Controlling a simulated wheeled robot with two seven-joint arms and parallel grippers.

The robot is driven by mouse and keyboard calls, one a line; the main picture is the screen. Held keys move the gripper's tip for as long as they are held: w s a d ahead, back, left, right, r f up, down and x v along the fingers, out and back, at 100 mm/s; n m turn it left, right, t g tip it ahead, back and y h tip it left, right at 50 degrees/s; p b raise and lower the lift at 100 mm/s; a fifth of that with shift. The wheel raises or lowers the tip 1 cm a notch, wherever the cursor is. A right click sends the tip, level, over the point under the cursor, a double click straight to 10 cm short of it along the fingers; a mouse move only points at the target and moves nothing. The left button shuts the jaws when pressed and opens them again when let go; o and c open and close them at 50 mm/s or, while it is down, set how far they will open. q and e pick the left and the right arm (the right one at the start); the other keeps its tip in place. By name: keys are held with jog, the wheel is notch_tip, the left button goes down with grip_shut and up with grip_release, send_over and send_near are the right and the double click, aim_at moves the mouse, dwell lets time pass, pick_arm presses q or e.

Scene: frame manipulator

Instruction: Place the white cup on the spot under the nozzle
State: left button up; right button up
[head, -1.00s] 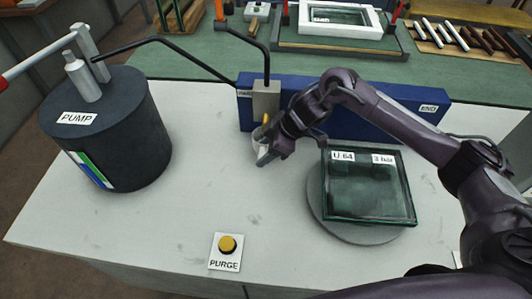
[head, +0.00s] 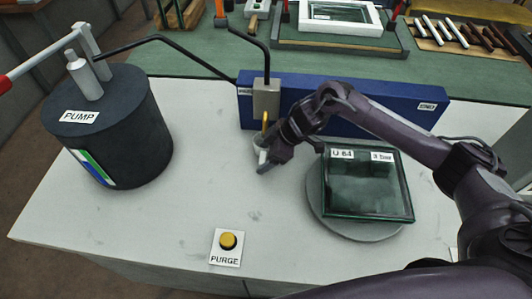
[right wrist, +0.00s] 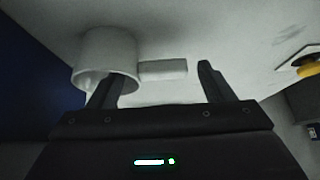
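The white cup (head: 257,143) stands on the white tabletop in front of the blue frame, directly below the yellow nozzle (head: 265,118) in the head view. My right gripper (head: 270,160) is beside the cup and partly covers it. In the right wrist view the fingers of my right gripper (right wrist: 162,82) are spread apart. The cup (right wrist: 104,52) overlaps the left finger there, and its pale bar-like handle (right wrist: 163,69) lies across the gap between the fingers. I cannot tell whether a finger touches the cup. The spot under the nozzle is hidden. My left gripper is out of view.
The dark pump drum (head: 108,130) stands at left. The glass-topped panel (head: 366,183) on a grey disc (head: 362,231) is at right, near my arm. A yellow purge button (head: 228,241) is at the front. The blue frame (head: 350,108) runs behind the cup. The table's middle-left is clear.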

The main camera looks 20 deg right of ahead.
jog(key=shift+r, duration=0.2)
jog(key=shift+d+r, duration=0.25)
jog(key=b+v, duration=0.2)
jog(key=v, duration=0.9)
jog(key=shift+s, duration=0.15)
